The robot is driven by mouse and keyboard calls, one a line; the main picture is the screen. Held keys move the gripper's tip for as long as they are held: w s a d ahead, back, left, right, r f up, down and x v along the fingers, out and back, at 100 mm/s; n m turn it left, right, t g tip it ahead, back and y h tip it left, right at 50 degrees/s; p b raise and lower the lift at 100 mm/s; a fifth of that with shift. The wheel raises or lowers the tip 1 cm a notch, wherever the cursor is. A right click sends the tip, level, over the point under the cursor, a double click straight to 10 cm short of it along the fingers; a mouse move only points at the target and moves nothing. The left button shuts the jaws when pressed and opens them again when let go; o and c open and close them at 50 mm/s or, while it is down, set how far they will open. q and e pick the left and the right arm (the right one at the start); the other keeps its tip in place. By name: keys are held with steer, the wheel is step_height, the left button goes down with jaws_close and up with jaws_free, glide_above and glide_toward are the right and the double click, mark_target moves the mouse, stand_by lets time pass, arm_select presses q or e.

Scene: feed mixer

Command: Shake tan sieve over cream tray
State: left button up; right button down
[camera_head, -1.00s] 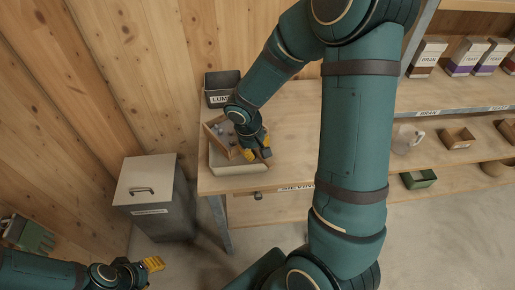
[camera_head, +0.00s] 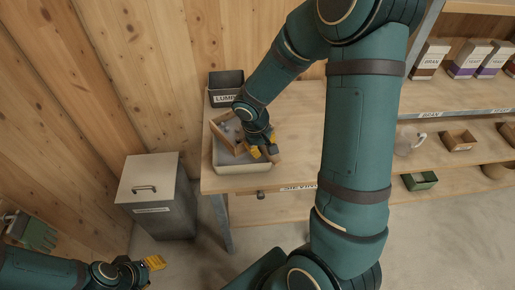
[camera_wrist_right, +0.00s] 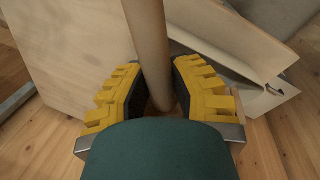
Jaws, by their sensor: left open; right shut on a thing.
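The tan sieve (camera_head: 217,135) is a wooden frame with grey lumps inside. It is over the cream tray (camera_head: 243,169), which sits on the table's left end; I cannot tell whether they touch. My right gripper (camera_head: 264,147) is at the sieve's right side, above the tray. In the right wrist view my right gripper (camera_wrist_right: 158,100) is shut on a round wooden handle (camera_wrist_right: 148,40). The arm and gripper hide part of the sieve. My left gripper (camera_head: 150,264) is open and empty at the lower left, away from the table.
A dark bin (camera_head: 226,90) labelled "LUMP" stands behind the tray. A grey lidded box (camera_head: 157,196) stands on the floor left of the table (camera_head: 295,130). Shelves at the right hold bags (camera_head: 466,60), a jug (camera_head: 408,141) and small trays.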

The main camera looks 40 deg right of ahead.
steer(key=shift+a+f, duration=0.1)
steer(key=shift+a, duration=0.9)
steer(key=shift+d, duration=1.6)
steer(key=shift+a, duration=0.4)
steer(key=shift+a+b, duration=0.5)
steer(key=shift+s+a, duration=0.1)
steer(key=shift+a, duration=0.15)
arm_select(q)
steer(key=shift+d+f, duration=0.25)
steer(key=shift+f, duration=0.2)
